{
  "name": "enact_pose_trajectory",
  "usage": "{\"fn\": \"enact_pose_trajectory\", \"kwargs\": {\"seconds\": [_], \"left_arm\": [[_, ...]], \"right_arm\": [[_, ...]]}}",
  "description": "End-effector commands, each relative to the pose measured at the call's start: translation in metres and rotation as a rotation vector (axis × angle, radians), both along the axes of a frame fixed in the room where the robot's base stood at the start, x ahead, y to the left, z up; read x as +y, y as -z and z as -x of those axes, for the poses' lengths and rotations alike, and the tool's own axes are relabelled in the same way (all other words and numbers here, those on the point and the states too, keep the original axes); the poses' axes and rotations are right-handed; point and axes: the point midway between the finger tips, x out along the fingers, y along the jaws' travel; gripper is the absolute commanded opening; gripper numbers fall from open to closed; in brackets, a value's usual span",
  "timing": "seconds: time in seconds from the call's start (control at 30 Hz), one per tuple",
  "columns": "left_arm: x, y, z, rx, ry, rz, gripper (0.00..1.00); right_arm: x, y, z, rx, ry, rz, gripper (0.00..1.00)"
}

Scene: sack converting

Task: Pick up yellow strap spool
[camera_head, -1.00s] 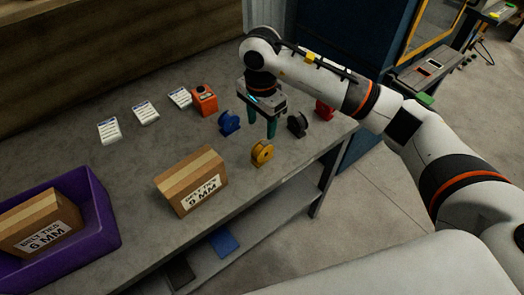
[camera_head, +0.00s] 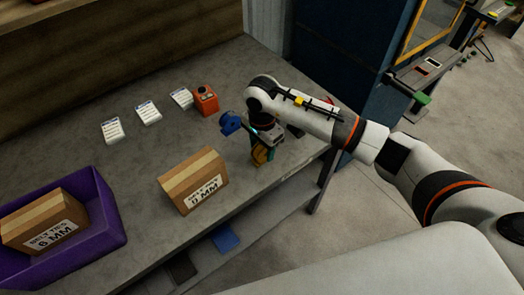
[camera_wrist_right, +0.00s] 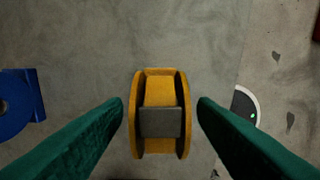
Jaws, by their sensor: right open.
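The yellow strap spool (camera_head: 259,156) stands on the grey table, partly hidden by my right gripper in the head view. In the right wrist view the yellow spool (camera_wrist_right: 160,88) is upright with a dark band across its hub. My right gripper (camera_head: 262,153) is open, its green fingers pointing down at the spool. In the right wrist view the fingertips of the right gripper (camera_wrist_right: 160,102) lie to either side of the spool, with a gap on both sides. My left gripper is in neither view.
A blue spool (camera_head: 231,122) stands close on the left, also in the wrist view (camera_wrist_right: 18,104). A box (camera_head: 192,180), an orange device (camera_head: 205,99) and a purple bin (camera_head: 108,222) are on the table (camera_head: 150,175). Black and red spools are mostly hidden behind my arm.

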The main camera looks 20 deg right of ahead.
Motion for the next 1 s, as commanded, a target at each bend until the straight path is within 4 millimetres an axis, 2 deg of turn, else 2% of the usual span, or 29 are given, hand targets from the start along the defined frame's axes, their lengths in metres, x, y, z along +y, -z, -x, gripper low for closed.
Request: {"fn": "enact_pose_trajectory", "kwargs": {"seconds": [0.03, 0.3, 0.53, 0.63, 1.0], "left_arm": [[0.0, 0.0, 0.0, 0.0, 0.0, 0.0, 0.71], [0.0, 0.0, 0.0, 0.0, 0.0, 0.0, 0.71], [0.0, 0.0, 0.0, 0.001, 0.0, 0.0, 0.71], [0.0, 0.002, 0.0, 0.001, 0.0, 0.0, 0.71], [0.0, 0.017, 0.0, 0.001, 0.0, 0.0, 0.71]], "right_arm": [[0.0, 0.0, 0.0, 0.0, 0.0, 0.0, 0.48], [0.0, 0.0, 0.0, 0.0, 0.0, 0.0, 0.04], [0.0, -0.002, 0.0, -0.001, 0.0, 0.0, 0.04], [0.0, -0.009, -0.001, -0.005, -0.001, -0.001, 0.04], [0.0, -0.078, -0.001, -0.005, -0.001, -0.001, 0.04]]}}
